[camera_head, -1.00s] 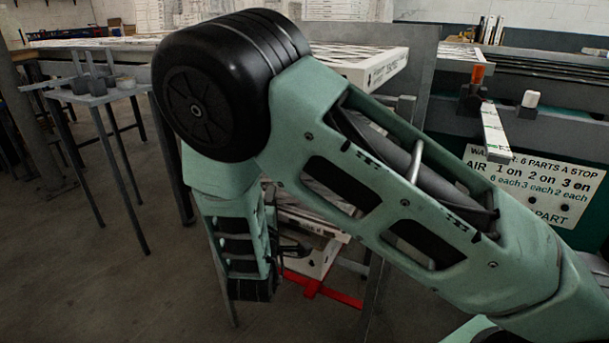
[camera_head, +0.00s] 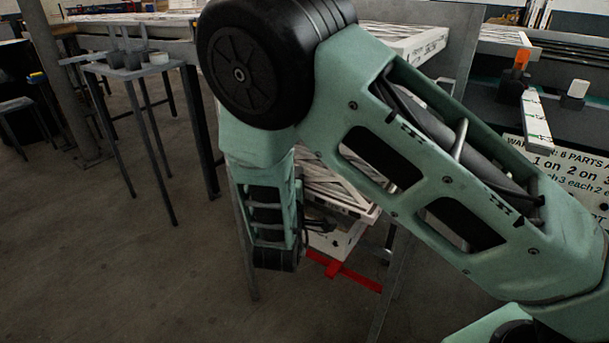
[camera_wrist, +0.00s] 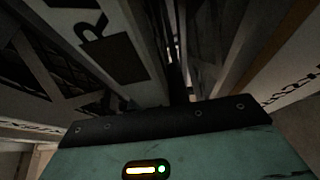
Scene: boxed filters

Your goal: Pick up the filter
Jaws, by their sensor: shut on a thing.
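White-edged filters with dark lattice faces are stacked below my arm in the head view. The upper filter (camera_head: 342,196) lies beside my gripper (camera_head: 318,226), and a lower white one (camera_head: 338,243) shows under it. My gripper is shut on a filter; its fingertips are small and dark here, so the exact grip point cannot be told. In the wrist view a white filter edge with a dark printed letter (camera_wrist: 92,40) runs close on the left, and another printed white edge (camera_wrist: 290,85) is on the right. My wrist housing hides the lower part of that view.
A red bar (camera_head: 343,271) sits low by the stack. A filter (camera_head: 420,42) lies higher behind my arm. A grey stand (camera_head: 135,68) with small fixtures is at the left. A machine with a printed sign (camera_head: 560,160) is at the right. The floor at lower left is clear.

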